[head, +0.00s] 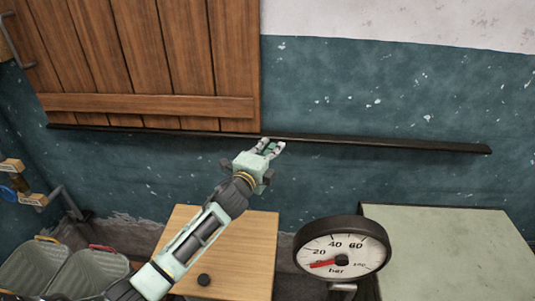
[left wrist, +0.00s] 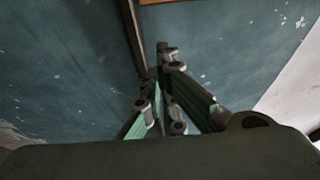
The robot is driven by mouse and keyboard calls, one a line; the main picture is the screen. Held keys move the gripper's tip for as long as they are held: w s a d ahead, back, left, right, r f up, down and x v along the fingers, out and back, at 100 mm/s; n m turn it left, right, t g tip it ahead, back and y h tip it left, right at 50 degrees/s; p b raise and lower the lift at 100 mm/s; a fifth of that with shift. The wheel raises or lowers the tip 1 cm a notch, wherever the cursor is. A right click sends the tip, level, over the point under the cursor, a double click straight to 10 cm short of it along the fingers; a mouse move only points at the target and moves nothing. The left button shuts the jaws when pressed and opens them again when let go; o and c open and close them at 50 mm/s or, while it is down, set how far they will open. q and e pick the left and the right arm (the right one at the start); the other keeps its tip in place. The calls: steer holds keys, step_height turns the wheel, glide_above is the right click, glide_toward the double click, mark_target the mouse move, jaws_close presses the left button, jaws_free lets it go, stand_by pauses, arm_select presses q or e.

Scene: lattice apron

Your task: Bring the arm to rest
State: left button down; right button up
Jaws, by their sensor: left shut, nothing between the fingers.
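My left arm reaches up from the bottom left in the head view. My left gripper (head: 274,147) is shut and empty, in front of the dark rail near the lower right corner of the wooden door. In the left wrist view its fingers (left wrist: 160,95) come together before the teal wall, with nothing between them. I cannot tell whether the fingertips touch the rail. My right gripper is in neither view.
A plank door (head: 150,60) hangs above a long dark rail (head: 400,145). Below stand a wooden surface (head: 255,240), a round gauge (head: 325,242), a pale green top (head: 440,245) and grey bins (head: 88,272). The wall at right is bare.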

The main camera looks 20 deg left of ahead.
arm_select(q)
steer(key=s+d+f+n+g+y, duration=0.1)
steer(key=s+f+n+g, duration=0.2)
steer(key=s+f+n, duration=0.35)
steer(key=s+d+f+n+g+y, duration=0.1)
steer(key=s+d+f+n+g, duration=0.15)
steer(key=s+f, duration=0.7)
steer(key=s+d+f+n+g+h, duration=0.15)
steer(key=s+n+g, duration=0.25)
steer(key=s, duration=1)
steer(key=s+d+f+n+g, duration=0.1)
steer(key=s+d+n+g, duration=0.3)
steer(key=s, duration=1)
step_height(320, 180, down, 27)
steer(key=s+a+g, duration=0.1)
steer(key=s+g, duration=0.1)
steer(key=s+a+f+m+g, duration=0.1)
steer(key=s+a+f, duration=0.2)
steer(key=s+f, duration=1.3)
steer(key=shift+s, duration=0.6)
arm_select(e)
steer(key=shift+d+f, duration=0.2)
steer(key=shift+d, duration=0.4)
